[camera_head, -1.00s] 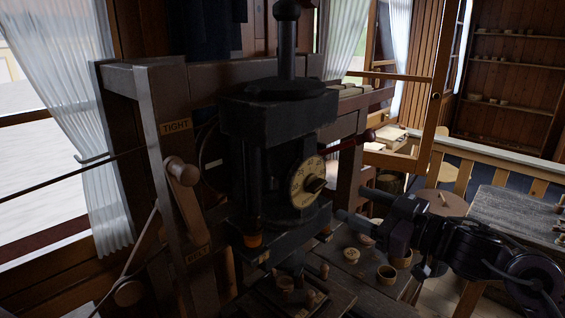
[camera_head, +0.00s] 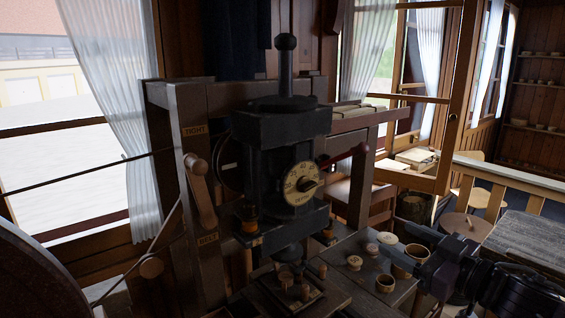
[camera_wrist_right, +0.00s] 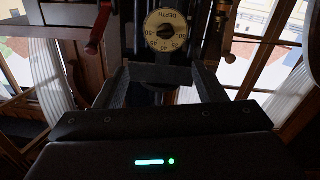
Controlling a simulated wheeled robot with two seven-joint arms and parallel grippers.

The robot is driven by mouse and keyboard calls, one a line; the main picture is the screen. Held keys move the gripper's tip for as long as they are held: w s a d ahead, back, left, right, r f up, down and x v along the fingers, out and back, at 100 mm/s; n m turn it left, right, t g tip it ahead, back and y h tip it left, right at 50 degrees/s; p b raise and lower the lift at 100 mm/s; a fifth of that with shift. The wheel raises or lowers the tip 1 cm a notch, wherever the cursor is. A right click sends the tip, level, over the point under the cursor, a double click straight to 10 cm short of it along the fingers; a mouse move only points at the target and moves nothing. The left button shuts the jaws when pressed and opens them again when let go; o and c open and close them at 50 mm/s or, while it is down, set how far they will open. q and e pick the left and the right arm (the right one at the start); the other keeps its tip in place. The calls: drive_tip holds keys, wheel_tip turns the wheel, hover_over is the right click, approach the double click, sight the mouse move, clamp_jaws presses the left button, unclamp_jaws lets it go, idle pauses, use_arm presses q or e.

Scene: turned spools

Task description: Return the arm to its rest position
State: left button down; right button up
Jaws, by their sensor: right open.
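My right gripper (camera_head: 412,248) reaches in from the lower right in the head view, beside wooden cups and apart from the black machine. In the right wrist view it (camera_wrist_right: 162,85) shows two spread fingers with nothing between them. The black machine (camera_head: 282,140) with its pale numbered dial (camera_head: 303,184) stands ahead of the gripper, and the dial also shows in the wrist view (camera_wrist_right: 166,30). My left gripper is in neither view.
A wooden lever (camera_head: 199,192) stands at the machine's left, between plates reading TIGHT and BELT. A red-handled lever (camera_head: 345,154) juts right. Wooden cups (camera_head: 386,281) and spools (camera_head: 354,262) stand on the dark bench. A grey table (camera_head: 520,240) lies at the right.

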drive_tip(key=s+f+m+g+h, duration=0.25)
drive_tip(key=f+m+h, duration=0.5)
drive_tip(key=f, duration=0.95)
drive_tip(key=s+a+f+g+h, duration=0.15)
drive_tip(key=s+f+g, duration=0.25)
drive_tip(key=s+f, duration=0.4)
drive_tip(key=s+a+f+g+h, duration=0.15)
drive_tip(key=s+f+g, duration=0.4)
drive_tip(key=s, duration=0.55)
wheel_tip(320, 180, down, 32)
drive_tip(key=s+b, duration=0.1)
drive_tip(key=b, duration=0.3)
use_arm(q)
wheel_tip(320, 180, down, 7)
drive_tip(key=b, duration=0.3)
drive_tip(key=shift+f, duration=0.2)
use_arm(e)
drive_tip(key=s+d+f+g, duration=0.1)
drive_tip(key=s+d+f, duration=0.2)
drive_tip(key=s+f, duration=1.7)
wheel_tip(320, 180, down, 3)
drive_tip(key=shift+s+r+n+g, duration=0.2)
drive_tip(key=shift+n+g, duration=0.2)
drive_tip(key=shift+n, duration=0.05)
